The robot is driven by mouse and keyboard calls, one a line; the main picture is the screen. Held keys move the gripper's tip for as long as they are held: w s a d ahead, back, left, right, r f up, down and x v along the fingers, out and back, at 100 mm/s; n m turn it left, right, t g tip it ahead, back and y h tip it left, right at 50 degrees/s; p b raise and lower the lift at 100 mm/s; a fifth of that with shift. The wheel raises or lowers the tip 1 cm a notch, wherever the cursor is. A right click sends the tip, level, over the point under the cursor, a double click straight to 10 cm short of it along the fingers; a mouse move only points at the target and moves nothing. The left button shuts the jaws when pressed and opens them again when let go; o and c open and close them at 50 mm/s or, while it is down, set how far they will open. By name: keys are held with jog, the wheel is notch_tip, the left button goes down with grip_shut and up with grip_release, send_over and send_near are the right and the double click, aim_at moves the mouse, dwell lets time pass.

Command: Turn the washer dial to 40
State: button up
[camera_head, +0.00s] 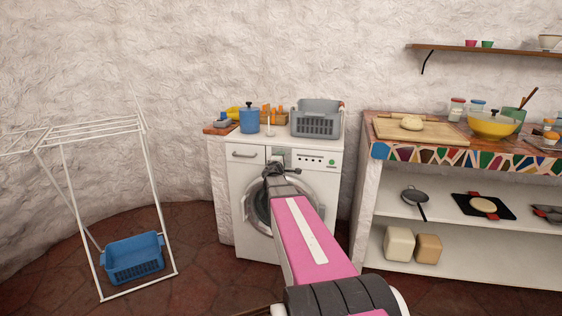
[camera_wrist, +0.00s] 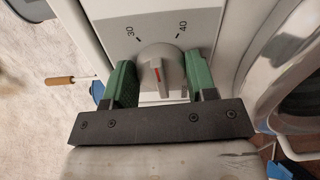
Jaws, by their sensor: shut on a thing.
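The washer (camera_head: 245,180) is a white front-loader against the wall. In the wrist view, its grey round dial (camera_wrist: 161,60) has a raised grip bar with a red mark. The printed numbers 30 (camera_wrist: 130,33) and 40 (camera_wrist: 181,30) stand above it to the left and right. The red mark's exact setting is hard to tell. My gripper (camera_wrist: 162,84) has its green fingers on either side of the dial, shut on it. In the head view, my gripper (camera_head: 275,168) is at the washer's control panel and covers the dial.
A grey basket (camera_head: 316,122) and a blue pot (camera_head: 249,121) stand on top. A drying rack (camera_head: 73,200) with a blue basket (camera_head: 133,258) stands left. A tiled counter (camera_head: 470,158) with shelves stands right. Floor between rack and washer is clear.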

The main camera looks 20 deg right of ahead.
jog(key=m, duration=0.6)
jog(key=shift+f+m, duration=0.15)
jog(key=shift+m, duration=0.15)
dwell(0.5)
jog(key=o, duration=0.9)
jog(key=shift+s+a, duration=0.1)
jog(key=v, duration=1)
jog(key=shift+s+a, duration=0.25)
